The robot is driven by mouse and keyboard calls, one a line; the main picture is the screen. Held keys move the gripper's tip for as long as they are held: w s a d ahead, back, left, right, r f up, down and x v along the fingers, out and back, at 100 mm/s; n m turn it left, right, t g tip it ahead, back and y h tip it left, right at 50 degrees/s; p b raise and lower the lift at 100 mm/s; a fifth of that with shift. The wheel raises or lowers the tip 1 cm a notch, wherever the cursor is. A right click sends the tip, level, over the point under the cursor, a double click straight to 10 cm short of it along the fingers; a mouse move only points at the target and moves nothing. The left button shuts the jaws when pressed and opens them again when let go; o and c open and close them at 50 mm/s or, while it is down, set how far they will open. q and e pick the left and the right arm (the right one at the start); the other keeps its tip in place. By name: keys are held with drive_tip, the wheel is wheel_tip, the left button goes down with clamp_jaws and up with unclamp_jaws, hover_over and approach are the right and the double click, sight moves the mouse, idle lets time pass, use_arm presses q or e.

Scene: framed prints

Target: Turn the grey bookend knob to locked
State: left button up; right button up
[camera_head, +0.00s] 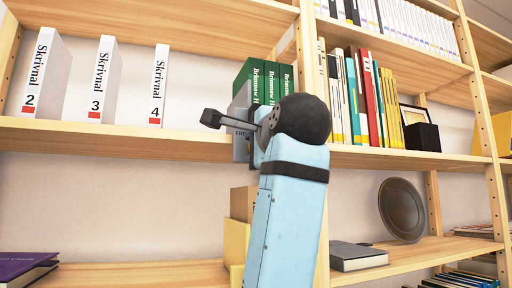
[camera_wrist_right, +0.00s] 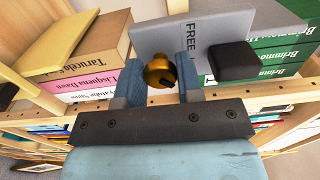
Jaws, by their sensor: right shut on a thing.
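The grey bookend (camera_head: 241,108) stands at the left end of a row of green books on the middle shelf. In the right wrist view the bookend (camera_wrist_right: 205,33) fills the top centre, with the printed word "FREE" showing on it. Its knob (camera_wrist_right: 158,70) is brass-coloured with a dark part on its front. My right gripper (camera_wrist_right: 160,68) has one blue-grey finger on each side of the knob and is shut on it. In the head view the knob is hidden behind my right wrist. My left gripper is not in view.
Green books (camera_head: 263,78) stand right of the bookend. White binders (camera_head: 100,80) stand to the left, with bare shelf between. A dark round plate (camera_head: 401,209) and a grey book (camera_head: 357,256) are on the lower shelf. A shelf upright (camera_head: 311,50) is close to my arm.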

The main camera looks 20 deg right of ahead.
drive_tip(key=o, duration=0.9)
drive_tip(key=s+p, duration=0.1)
drive_tip(key=s, duration=0.3)
drive_tip(key=s+p, duration=0.1)
drive_tip(key=s, duration=0.4)
drive_tip(key=s+p, duration=0.1)
drive_tip(key=s, duration=0.4)
drive_tip(key=shift+d, duration=0.3)
